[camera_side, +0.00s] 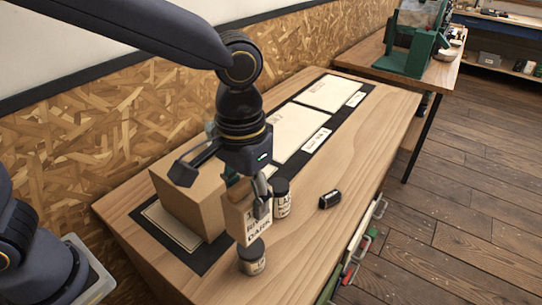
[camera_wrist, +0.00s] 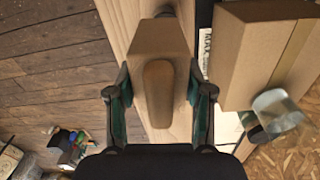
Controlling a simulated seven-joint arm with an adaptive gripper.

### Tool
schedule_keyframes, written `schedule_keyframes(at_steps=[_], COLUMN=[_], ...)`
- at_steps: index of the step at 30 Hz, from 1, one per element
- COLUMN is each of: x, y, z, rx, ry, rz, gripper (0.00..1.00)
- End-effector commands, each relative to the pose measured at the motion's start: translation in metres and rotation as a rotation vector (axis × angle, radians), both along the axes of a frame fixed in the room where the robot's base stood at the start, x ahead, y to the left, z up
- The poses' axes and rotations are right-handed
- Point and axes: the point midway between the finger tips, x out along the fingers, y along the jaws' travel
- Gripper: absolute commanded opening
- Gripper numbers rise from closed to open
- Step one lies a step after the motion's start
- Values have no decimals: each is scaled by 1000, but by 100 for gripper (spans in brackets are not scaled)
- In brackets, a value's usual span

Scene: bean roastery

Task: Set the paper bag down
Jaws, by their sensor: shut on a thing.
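The paper bag (camera_side: 243,221) is a small tan bag with a pale printed label whose lower line reads DARK. My gripper (camera_side: 250,198) is shut on it from above, with a finger against its side. In the wrist view the bag (camera_wrist: 160,42) sits between both fingers of my gripper (camera_wrist: 160,88), its folded top towards the camera. The bag looks upright, over the wooden table (camera_side: 330,240). Its lower edge shows just behind a dark-lidded jar (camera_side: 253,263). I cannot tell whether its base touches the table.
A large cardboard box (camera_side: 187,203) stands close on the left. Another dark-lidded jar (camera_side: 282,203) is just right of the bag, and a small black object (camera_side: 329,200) lies beyond it. A dark mat (camera_side: 331,118) with pale sheets runs behind. The table's right part is clear.

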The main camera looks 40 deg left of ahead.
Motion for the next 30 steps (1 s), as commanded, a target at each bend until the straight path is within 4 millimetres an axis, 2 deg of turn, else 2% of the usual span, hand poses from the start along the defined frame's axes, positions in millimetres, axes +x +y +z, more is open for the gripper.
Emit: schedule_keyframes(at_steps=[5, 9, 14, 18, 21, 24, 30], x=[51, 105, 165, 214, 240, 257, 277], y=[-22, -28, -20, -2, 13, 26, 45], z=[32, 48, 54, 48, 39, 31, 17], rx=[-1, 1, 2, 3, 3, 1, 1], ry=[-3, 0, 4, 5, 5, 3, 2], rz=[-69, -94, -98, -82, -65, -47, -17], gripper=[13, 13, 13, 13, 13, 13, 13])
